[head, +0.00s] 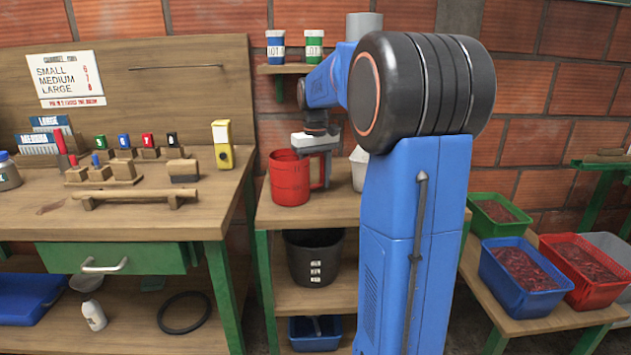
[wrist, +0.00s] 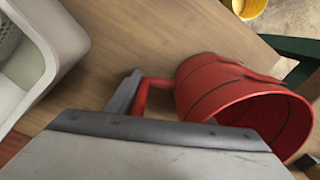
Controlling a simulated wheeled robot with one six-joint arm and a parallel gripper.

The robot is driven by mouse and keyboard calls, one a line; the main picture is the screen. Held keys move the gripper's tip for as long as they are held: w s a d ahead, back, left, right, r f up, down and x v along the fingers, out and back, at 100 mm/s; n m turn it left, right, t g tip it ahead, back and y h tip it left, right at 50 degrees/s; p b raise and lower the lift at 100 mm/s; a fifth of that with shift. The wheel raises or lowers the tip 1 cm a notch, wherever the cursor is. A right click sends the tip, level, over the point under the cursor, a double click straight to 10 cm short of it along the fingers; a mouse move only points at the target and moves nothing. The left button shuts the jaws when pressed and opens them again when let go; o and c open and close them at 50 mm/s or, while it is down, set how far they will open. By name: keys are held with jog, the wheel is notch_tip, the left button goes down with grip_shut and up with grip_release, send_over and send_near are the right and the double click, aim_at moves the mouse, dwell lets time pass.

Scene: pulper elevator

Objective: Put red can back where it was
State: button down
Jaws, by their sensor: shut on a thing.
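The red can (head: 290,178) is an open-topped cylinder with a side handle. In the head view it stands at the front left of the small wooden shelf-table (head: 262,212), in or just over its top; I cannot tell whether its base touches. My gripper (head: 318,158) is to the right of the can and shut on its handle. In the wrist view the red can (wrist: 235,95) lies right of centre with its open mouth facing the lower right, and a grey finger (wrist: 122,95) is at the handle. The other finger is mostly hidden.
A white container (head: 358,168) stands right of the can, partly behind my arm. A black bucket (head: 315,257) is on the shelf below. Two labelled jars stand on a small wall shelf (head: 283,69). A workbench (head: 130,215) is at left, and bins (head: 525,278) are at right.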

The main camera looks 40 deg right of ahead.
jog(key=c, duration=0.9)
grip_release()
jog(key=shift+f, duration=0.1)
notch_tip(320, 180, up, 12)
jog(key=shift+r, duration=0.15)
jog(key=shift+a, duration=0.1)
